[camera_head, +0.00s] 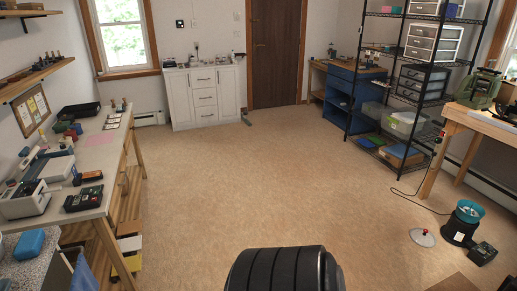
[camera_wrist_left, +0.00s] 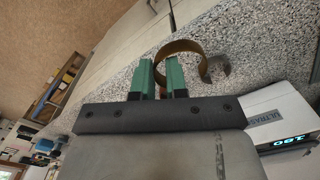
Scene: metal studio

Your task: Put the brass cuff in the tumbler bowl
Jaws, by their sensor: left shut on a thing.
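The brass cuff (camera_wrist_left: 181,43) is a thin curved band in the left wrist view. My left gripper (camera_wrist_left: 161,72), with two green fingers, is shut on the cuff's lower edge, and the band rises beyond the fingertips. A speckled grey counter lies behind the cuff; the gap between them is hard to judge. The tumbler bowl (camera_head: 469,208) is teal and sits on a black base on the floor at the far right of the head view. It is far from the counter, and its inside is too small to read. Neither gripper shows in the head view.
The speckled counter (camera_head: 35,270) is at the lower left, beside a long workbench (camera_head: 105,172). The middle floor (camera_head: 260,180) is clear.

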